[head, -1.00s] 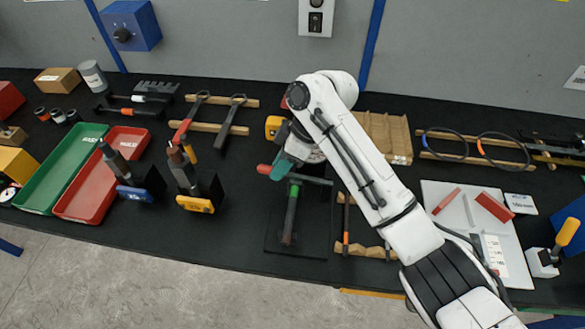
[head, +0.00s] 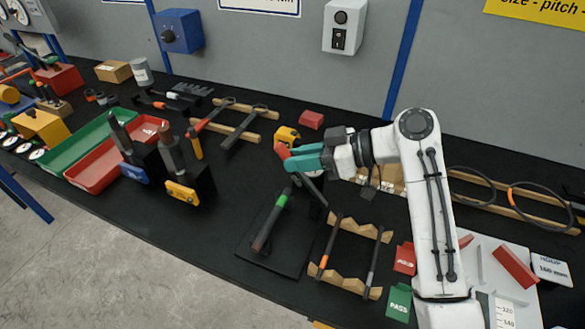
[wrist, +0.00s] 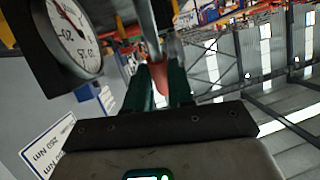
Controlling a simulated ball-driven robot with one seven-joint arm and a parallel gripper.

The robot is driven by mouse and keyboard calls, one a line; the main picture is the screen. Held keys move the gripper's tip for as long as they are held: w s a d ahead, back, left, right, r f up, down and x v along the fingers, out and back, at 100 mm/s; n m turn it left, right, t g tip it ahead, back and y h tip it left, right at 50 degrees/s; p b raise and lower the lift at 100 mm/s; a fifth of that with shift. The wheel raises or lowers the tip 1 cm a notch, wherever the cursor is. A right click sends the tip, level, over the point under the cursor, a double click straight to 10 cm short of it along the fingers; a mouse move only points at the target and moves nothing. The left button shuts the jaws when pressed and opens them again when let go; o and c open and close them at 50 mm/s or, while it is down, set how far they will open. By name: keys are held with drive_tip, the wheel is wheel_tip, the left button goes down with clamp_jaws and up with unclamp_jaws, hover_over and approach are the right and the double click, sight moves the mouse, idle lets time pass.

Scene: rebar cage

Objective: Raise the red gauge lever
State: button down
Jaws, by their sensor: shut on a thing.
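The red gauge lever (head: 281,149) shows its red end at the tips of my gripper (head: 300,158) in the head view. My gripper's teal fingers are shut on it, above the bench. In the wrist view, the red grip (wrist: 158,76) lies between the two dark teal fingers (wrist: 160,88), with a grey rod running on from it. A dial gauge (wrist: 72,38) with a white face and dark housing is at upper left in the wrist view. The fingers hide part of the lever in the head view, and its pivot is not clear.
A yellow device (head: 287,134) stands just behind the fingertips. A black plate (head: 292,262) with a green-banded tool (head: 271,222) lies in front. A wooden rack (head: 345,284) with two tools is to its right. Red tray (head: 90,178) and green tray (head: 60,162) lie left.

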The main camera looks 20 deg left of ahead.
drive_tip(key=shift+d+r+y+b, duration=0.25)
drive_tip(key=shift+d+y+b, duration=0.75)
drive_tip(key=shift+d+b, duration=0.15)
drive_tip(key=c, duration=1)
unclamp_jaws()
drive_tip(key=shift+o, duration=0.2)
drive_tip(key=b+v, duration=0.2)
drive_tip(key=v, duration=0.9)
